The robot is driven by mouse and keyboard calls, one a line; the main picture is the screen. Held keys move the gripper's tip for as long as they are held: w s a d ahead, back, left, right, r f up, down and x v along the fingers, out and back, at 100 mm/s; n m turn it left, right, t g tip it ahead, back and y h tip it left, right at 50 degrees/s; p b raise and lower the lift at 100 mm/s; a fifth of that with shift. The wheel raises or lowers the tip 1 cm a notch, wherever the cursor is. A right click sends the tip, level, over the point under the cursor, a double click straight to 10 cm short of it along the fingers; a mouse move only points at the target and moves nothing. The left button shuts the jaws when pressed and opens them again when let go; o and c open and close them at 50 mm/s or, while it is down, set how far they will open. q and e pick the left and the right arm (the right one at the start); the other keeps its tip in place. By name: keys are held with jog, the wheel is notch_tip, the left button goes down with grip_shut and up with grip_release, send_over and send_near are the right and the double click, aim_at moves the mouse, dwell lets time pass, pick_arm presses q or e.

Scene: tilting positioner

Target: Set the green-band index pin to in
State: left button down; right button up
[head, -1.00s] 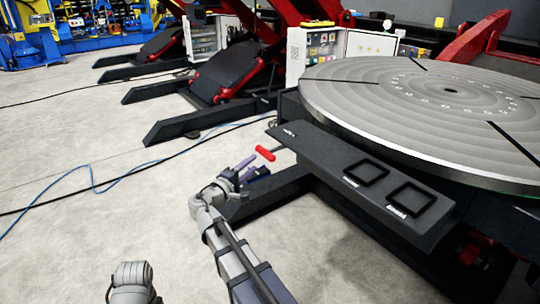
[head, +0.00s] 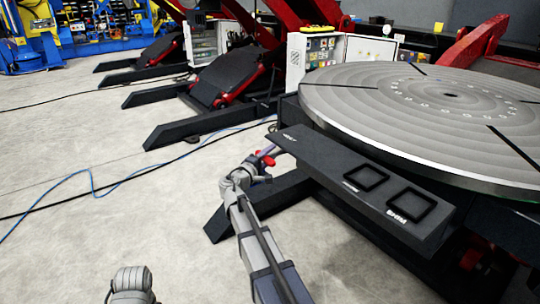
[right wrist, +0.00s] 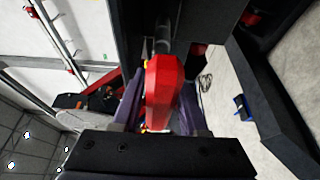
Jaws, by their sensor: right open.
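The index pin's red handle (head: 266,160) sticks out from the left end of the dark bracket beside the round table. My right gripper (head: 264,165) is at the handle. In the right wrist view, the red handle (right wrist: 163,92) lies between the two purple fingers of my right gripper (right wrist: 158,108), which are open around it. A dark shaft (right wrist: 163,40) runs from the handle toward the bracket. I cannot make out a green band in either view. My left gripper is out of view.
The dark bracket (head: 330,172) has two square black frames on its top. The large round grey table (head: 400,105) is just behind it. Dark base beams lie below on the floor. The floor (head: 120,220) to the left is open, with cables across it.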

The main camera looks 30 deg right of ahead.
grip_shut()
dwell(0.3)
dwell(1.1)
